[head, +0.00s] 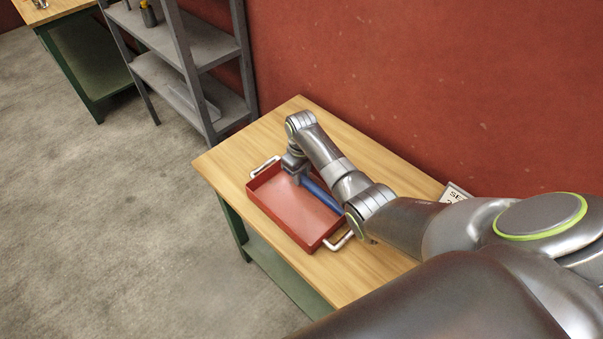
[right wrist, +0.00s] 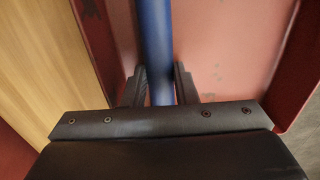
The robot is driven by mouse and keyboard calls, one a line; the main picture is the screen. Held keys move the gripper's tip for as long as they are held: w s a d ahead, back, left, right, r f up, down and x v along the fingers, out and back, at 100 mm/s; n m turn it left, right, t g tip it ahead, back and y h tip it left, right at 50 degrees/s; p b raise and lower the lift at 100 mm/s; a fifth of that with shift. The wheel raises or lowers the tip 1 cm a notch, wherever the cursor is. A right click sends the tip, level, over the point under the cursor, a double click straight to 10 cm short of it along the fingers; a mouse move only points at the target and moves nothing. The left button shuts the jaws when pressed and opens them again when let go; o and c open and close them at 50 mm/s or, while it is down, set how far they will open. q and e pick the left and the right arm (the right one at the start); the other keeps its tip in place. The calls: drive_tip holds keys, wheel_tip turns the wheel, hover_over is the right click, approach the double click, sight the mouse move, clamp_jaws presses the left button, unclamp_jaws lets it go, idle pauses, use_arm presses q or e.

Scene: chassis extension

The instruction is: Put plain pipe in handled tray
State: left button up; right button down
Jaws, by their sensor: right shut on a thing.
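A red tray (head: 290,212) with two metal handles stands on the wooden table. A blue plain pipe (head: 322,194) lies over or in the tray along its far right side, partly hidden by my right arm. My right gripper (head: 299,177) is at the tray's far end. In the right wrist view the pipe (right wrist: 157,50) passes between the fingers of my right gripper (right wrist: 160,85), which are shut on it, with the tray floor (right wrist: 225,50) beneath. I cannot tell whether the pipe touches the tray floor. My left gripper is not in view.
The wooden table (head: 222,163) has bare room around the tray. A white sign (head: 455,193) stands at the back right by the red wall. A grey metal shelf (head: 190,50) stands behind the table on the left. A second table (head: 60,12) is farther back.

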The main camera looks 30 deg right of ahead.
drive_tip(key=c, duration=1.1)
unclamp_jaws()
drive_tip(key=shift+c, duration=0.2)
wheel_tip(320, 180, up, 12)
